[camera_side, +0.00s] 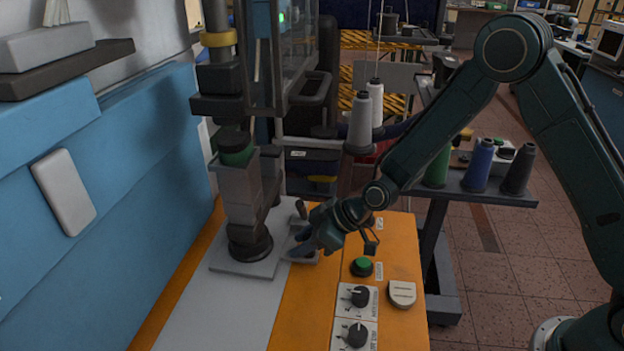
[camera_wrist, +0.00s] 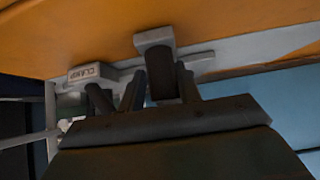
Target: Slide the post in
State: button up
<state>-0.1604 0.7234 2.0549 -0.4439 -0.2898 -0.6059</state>
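My gripper (camera_side: 305,244) is low over the orange bench top in the side view, just right of the machine's base plate. In the wrist view, my gripper's dark fingers (camera_wrist: 160,88) reach toward a grey-topped dark post (camera_wrist: 160,68), which shows between them. I cannot tell whether they touch it. A short dark post-like piece (camera_side: 300,209) shows beside the machine column in the side view; I cannot tell whether it is the same part. A light block marked CLAMP (camera_wrist: 92,73) lies left of the fingers in the wrist view. Where the post goes in is not clear.
The machine column (camera_side: 240,190) stands left of my gripper on a grey plate (camera_side: 245,268). A green button (camera_side: 362,266), two black knobs (camera_side: 357,296) and a round pale cap (camera_side: 402,293) sit on the orange panel (camera_side: 310,310). Thread cones (camera_side: 480,165) stand behind on the right.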

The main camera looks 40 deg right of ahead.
jog(key=shift+o, duration=1.4)
jog(key=shift+w+d, duration=0.1)
jog(key=shift+d, duration=0.05)
jog(key=shift+s+r, duration=0.1)
jog(key=shift+s, duration=0.1)
jog(key=v, duration=1.3)
jog(key=shift+r, duration=0.2)
jog(key=shift+s+d+r, duration=0.1)
jog(key=shift+s, duration=0.05)
